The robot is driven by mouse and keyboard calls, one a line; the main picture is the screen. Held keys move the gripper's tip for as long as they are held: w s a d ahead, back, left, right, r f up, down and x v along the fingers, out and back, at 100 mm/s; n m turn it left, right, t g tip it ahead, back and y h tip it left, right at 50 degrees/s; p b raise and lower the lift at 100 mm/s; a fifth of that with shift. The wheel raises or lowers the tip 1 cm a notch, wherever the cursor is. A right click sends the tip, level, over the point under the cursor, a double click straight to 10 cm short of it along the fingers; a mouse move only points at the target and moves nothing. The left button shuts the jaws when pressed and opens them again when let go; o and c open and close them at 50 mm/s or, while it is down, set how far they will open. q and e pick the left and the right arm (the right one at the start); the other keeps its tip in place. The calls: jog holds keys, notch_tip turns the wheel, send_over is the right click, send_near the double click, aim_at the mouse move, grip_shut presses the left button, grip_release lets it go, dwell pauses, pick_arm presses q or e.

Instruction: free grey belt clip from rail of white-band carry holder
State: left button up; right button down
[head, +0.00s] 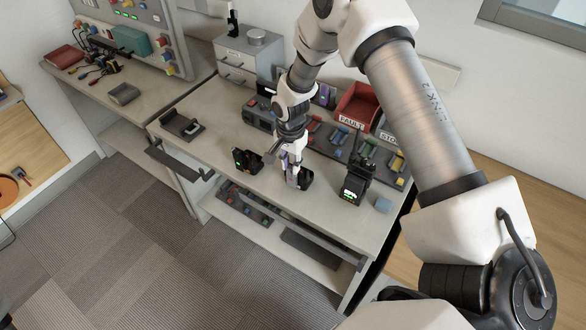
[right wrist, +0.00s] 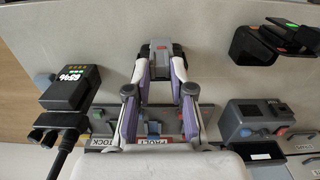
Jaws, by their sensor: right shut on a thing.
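A small black carry holder (head: 306,180) stands on the workbench near its front edge. A grey clip (right wrist: 160,62) is at the holder (right wrist: 160,44) in the right wrist view, between my fingertips. My right gripper (head: 292,174) reaches down from above and is shut on the grey clip; it also shows in the right wrist view (right wrist: 160,80). The rail and any white band cannot be made out, so I cannot tell whether the clip is still on the rail. My left gripper is not in view.
A black radio (head: 354,186) with a lit display stands right of the holder. Another black device (head: 246,160) with a green light is to the left. Behind are a red bin (head: 357,106) and a tray of coloured parts (head: 328,138). Bare bench (head: 215,160) lies at left.

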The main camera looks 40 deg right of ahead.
notch_tip(320, 180, up, 7)
jog(key=p, duration=0.6)
jog(key=shift+f, duration=0.15)
dwell(0.7)
